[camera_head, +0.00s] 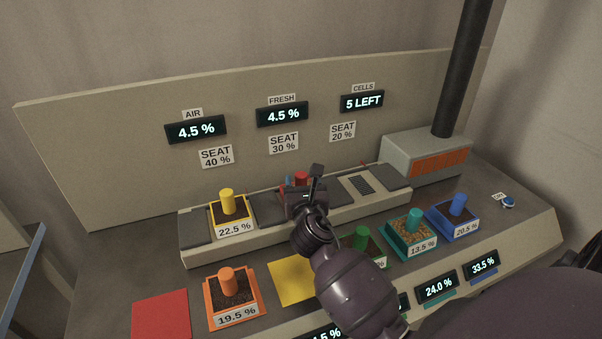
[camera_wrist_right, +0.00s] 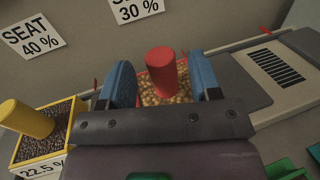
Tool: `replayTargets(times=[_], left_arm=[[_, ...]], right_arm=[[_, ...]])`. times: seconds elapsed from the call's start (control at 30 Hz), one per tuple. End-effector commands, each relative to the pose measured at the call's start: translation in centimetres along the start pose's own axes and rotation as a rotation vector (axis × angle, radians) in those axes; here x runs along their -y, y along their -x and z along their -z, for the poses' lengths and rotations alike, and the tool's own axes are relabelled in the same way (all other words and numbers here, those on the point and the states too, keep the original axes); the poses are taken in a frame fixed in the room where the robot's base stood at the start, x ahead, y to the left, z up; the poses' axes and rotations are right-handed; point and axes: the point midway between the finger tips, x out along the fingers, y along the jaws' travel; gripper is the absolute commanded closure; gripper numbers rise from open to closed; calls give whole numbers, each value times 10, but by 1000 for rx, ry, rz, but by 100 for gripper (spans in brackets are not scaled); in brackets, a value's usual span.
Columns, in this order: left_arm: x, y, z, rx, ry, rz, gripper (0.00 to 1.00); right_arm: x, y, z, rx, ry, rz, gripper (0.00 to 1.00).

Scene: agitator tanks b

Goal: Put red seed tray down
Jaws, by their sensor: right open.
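The red seed tray (camera_wrist_right: 152,98) holds tan seeds and has an upright red knob (camera_wrist_right: 162,70). It rests on the raised ledge of the bench. In the head view only a bit of its red knob (camera_head: 301,178) shows behind my right gripper (camera_head: 303,186). In the right wrist view my open right gripper (camera_wrist_right: 164,80) has one blue finger on each side of the knob, with a gap visible on both sides. The gripper body hides the tray's near side and its label. My left gripper is not in view.
On the ledge (camera_head: 355,206), a yellow tray (camera_head: 228,208) stands to the left and a vented slot (camera_head: 358,185) lies to the right. Orange (camera_head: 232,292), green (camera_head: 362,240), teal (camera_head: 412,228) and blue (camera_head: 457,212) trays stand in front. Red (camera_head: 161,315) and yellow (camera_head: 292,280) pads are bare.

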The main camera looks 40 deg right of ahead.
Motion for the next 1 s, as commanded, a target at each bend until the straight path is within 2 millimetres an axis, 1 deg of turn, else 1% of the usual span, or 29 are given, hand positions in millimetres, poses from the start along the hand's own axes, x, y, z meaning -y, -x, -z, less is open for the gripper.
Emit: replayTargets(times=[0.03,0.2,0.3,0.4,0.6,1.0], left_arm=[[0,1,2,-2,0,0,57],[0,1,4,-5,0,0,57],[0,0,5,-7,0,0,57],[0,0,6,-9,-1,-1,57],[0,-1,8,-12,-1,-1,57],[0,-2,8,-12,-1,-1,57]], right_arm=[[1,11,0,-1,-2,0,42],[0,42,0,-1,-3,0,42],[0,55,0,-1,-2,0,42],[0,64,0,0,-1,0,42],[0,71,0,0,-1,1,42],[0,71,0,0,-1,0,42]])
